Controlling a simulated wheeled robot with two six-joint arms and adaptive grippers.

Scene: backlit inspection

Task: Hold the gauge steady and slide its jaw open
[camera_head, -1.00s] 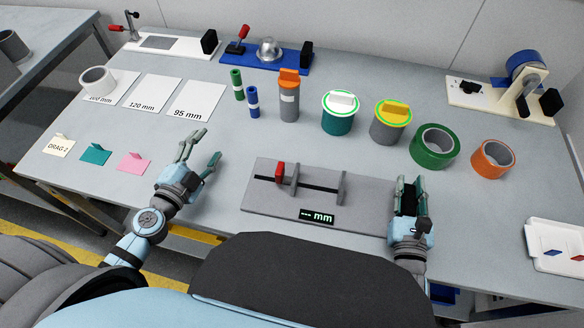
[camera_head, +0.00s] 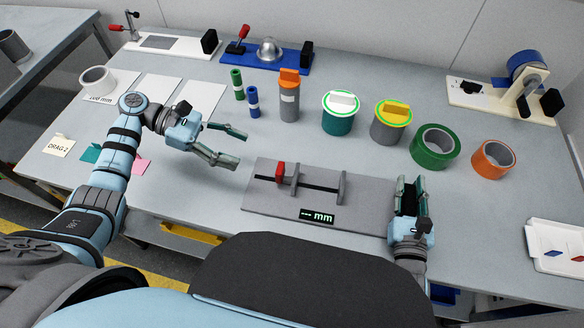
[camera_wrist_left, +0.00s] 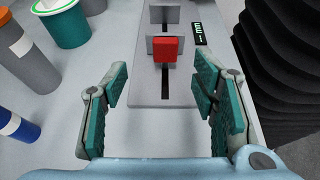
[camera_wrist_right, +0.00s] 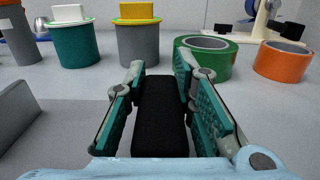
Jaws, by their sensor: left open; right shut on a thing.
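The gauge is a grey plate (camera_head: 262,203) with a dark slot, a red-tabbed sliding jaw (camera_head: 280,172), a second upright jaw (camera_head: 342,187) and a display (camera_head: 317,216) reading "--- mm". My left gripper (camera_head: 240,148) is open and empty, beside the gauge's left end. In the left wrist view the red tab (camera_wrist_left: 166,50) stands ahead, between the open fingers (camera_wrist_left: 164,100). My right gripper (camera_head: 411,190) is at the plate's right end. In the right wrist view its fingers (camera_wrist_right: 160,80) are shut on a black block (camera_wrist_right: 160,115), seemingly the gauge's handle.
Behind the gauge stand an orange-lidded container (camera_head: 289,98), a white-lidded one (camera_head: 338,118), a yellow-lidded one (camera_head: 390,125), a green tape roll (camera_head: 434,148) and an orange roll (camera_head: 492,160). Green and blue cylinders (camera_head: 245,95) stand left of them. A white tray (camera_head: 556,262) lies right.

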